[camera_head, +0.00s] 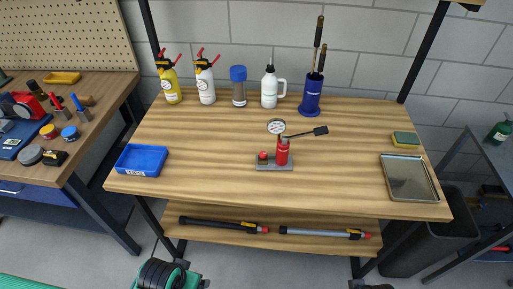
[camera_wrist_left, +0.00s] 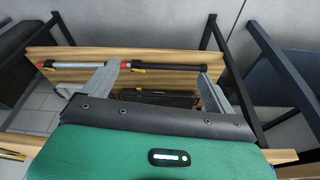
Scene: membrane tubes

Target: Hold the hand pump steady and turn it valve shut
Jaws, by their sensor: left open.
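The hand pump (camera_head: 283,152) stands upright on the workbench, near its middle. It has a red body on a grey base (camera_head: 275,167), a round white gauge (camera_head: 276,126) and a black lever handle (camera_head: 320,131) reaching right. A small red knob (camera_head: 263,155), which looks like the valve, sits left of the body. My left gripper, with black and green housing, is low at the bottom left of the head view, in front of the bench and well away from the pump. In the left wrist view my left gripper (camera_wrist_left: 160,82) has its fingers wide apart with nothing held. My right gripper cannot be made out.
A blue tray (camera_head: 141,161) lies at the bench's left and a metal tray (camera_head: 408,178) at its right. Bottles (camera_head: 207,84) and a blue brush holder (camera_head: 311,97) line the back. Bench space around the pump is clear.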

